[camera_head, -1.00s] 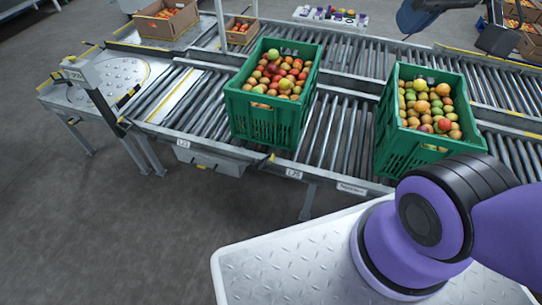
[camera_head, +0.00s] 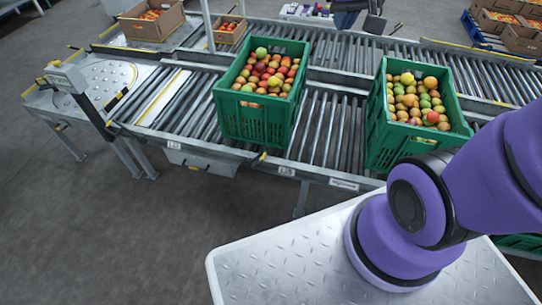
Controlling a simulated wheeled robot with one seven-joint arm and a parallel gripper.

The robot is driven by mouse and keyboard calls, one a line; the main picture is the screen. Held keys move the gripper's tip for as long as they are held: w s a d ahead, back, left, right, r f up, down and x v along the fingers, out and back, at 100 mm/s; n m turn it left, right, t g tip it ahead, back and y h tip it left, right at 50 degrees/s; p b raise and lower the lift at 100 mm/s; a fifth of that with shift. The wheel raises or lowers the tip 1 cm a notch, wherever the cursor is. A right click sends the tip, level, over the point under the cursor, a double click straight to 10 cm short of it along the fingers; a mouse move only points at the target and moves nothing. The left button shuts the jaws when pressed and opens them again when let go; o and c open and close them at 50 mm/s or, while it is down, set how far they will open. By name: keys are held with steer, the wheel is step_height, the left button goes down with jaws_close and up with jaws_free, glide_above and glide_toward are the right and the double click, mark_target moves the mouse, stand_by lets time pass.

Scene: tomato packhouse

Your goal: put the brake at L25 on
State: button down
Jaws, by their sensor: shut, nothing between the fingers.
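The label that seems to read L25 (camera_head: 286,171) is on the front rail of the near roller conveyor. A small yellow-tipped part (camera_head: 262,157), perhaps the brake lever, stands on the rail just left of it. Whether it is on or off cannot be told. A green crate of tomatoes (camera_head: 250,122) sits on the rollers just behind it. My gripper (camera_head: 374,24) shows dark at the top edge, over the far conveyor, shut and empty, well away from the label. Most of my wrist is out of view.
A second green crate (camera_head: 400,147) stands right on the same rollers, partly behind my purple arm. Another label (camera_head: 173,145) is farther left on the rail. The grey floor in front is clear.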

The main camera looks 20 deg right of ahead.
steer(key=w+d+f+m+g+y, duration=0.1)
steer(key=w+f, duration=0.6)
steer(key=f, duration=0.5)
steer(key=w+d+f+m+g+y, duration=0.15)
steer(key=w+f, duration=0.45)
steer(key=f, duration=0.6)
steer(key=s+a+f+m+y, duration=0.1)
steer(key=a+f, duration=0.1)
steer(key=f, duration=1.1)
steer(key=a+f+m+t+y, duration=0.1)
steer(key=a+f+m, duration=0.1)
steer(key=f, duration=1.1)
steer(key=shift+s+a+f, duration=0.15)
steer(key=shift+s+f, duration=0.2)
steer(key=shift+s, duration=0.05)
steer(key=shift+m+y, duration=0.25)
